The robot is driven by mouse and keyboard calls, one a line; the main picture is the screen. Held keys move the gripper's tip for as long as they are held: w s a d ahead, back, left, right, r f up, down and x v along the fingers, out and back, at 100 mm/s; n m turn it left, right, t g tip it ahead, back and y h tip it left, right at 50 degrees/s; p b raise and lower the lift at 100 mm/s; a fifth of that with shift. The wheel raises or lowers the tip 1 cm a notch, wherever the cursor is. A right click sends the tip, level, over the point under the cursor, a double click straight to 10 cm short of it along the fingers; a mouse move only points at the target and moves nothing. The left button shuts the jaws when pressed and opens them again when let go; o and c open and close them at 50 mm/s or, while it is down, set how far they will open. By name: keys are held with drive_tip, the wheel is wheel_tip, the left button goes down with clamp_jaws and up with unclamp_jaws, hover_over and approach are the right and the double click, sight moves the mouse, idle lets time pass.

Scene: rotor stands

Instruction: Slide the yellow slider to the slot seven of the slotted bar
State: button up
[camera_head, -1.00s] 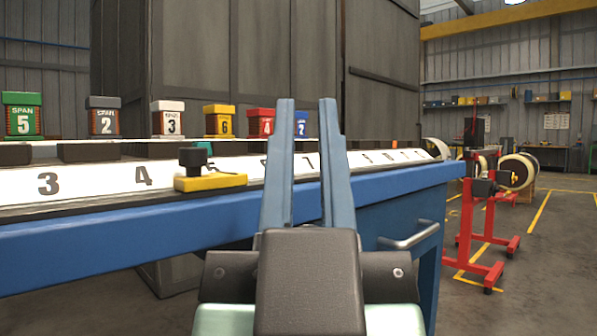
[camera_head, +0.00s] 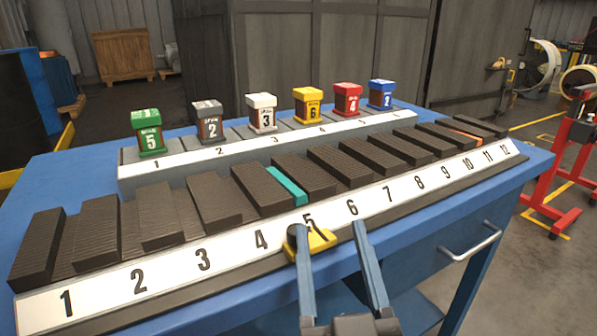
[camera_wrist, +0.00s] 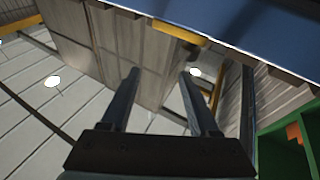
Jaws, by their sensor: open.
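The yellow slider (camera_head: 318,241) with its dark knob sits on the front of the slotted bar (camera_head: 170,269), at the number 5 and partly hidden by my left finger. The bar's white strip is numbered 1 to 12, and the number 7 (camera_head: 390,195) is farther right, past 6. My gripper (camera_head: 331,229) is open and empty. In the head view its left finger overlaps the slider's knob and its right finger lies right of the slider; contact cannot be told. The wrist view shows the open fingers (camera_wrist: 159,73), with no slider surely seen between them.
Dark blocks stand in a row behind the strip, with a teal piece (camera_head: 287,184) and an orange piece (camera_head: 462,134) among them. Several coloured SPAN blocks stand on a raised numbered rack (camera_head: 185,166). The blue bench (camera_head: 95,168) has a drawer handle (camera_head: 470,246). A red stand (camera_head: 563,180) is at right.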

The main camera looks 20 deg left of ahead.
sight(310, 236)
drive_tip(key=s+d+f+n+g+y+p, duration=0.15)
drive_tip(key=s+g+p, duration=0.25)
drive_tip(key=s+p, duration=0.7)
drive_tip(key=shift+m, duration=0.25)
drive_tip(key=p+x, duration=0.2)
drive_tip(key=x, duration=0.3)
drive_tip(key=d+p+x, duration=0.1)
drive_tip(key=p+x, duration=0.2)
drive_tip(key=x, duration=0.2)
drive_tip(key=p+x, duration=0.2)
drive_tip(key=x, duration=0.3)
drive_tip(key=shift+w+f, duration=0.15)
drive_tip(key=shift+w, duration=0.55)
clamp_jaws()
drive_tip(key=shift+d, duration=0.1)
